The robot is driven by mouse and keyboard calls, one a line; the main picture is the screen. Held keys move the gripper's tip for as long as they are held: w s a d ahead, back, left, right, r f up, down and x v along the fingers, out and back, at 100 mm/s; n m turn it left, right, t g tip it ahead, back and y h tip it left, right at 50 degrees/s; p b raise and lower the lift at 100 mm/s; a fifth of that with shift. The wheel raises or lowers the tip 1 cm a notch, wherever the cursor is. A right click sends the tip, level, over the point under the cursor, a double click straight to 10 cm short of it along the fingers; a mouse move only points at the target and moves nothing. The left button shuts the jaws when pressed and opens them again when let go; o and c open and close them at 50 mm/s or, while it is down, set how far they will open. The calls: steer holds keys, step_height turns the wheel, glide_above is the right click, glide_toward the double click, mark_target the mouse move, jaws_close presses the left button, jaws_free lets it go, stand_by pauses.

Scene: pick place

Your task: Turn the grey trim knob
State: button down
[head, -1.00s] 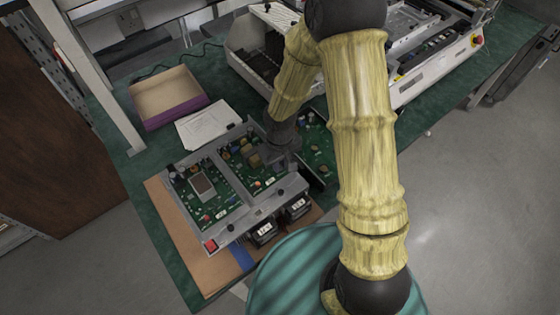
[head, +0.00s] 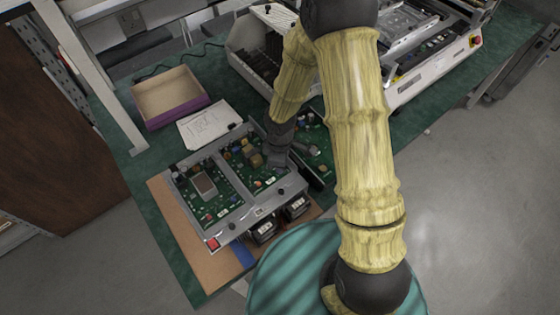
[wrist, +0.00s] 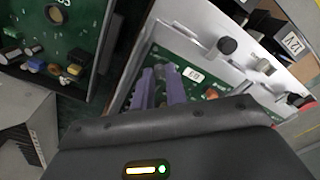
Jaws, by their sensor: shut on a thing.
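A grey-framed unit (head: 237,221) with green circuit boards lies on the bench in the head view. My gripper (wrist: 162,72) is lowered at the unit's right board (wrist: 163,47), just inside the frame. Its two purple fingers are close together and shut on a small grey piece between their tips. I take this piece to be the grey trim knob; the fingers hide most of it. In the head view my gripper (head: 277,164) is dark and its fingertips are hard to make out.
A black knob (wrist: 227,46) stands on the frame near my fingers. Another board (head: 320,147) lies right of the unit. A red button (head: 212,244) is at its front corner. A cardboard box (head: 170,97) and paper (head: 205,124) lie behind.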

steer(key=shift+n, duration=0.3)
steer(key=c, duration=1.4)
jaws_free()
step_height(320, 180, up, 17)
steer(key=p, duration=0.2)
steer(key=shift+r+p, duration=0.2)
steer(key=shift+p, duration=0.1)
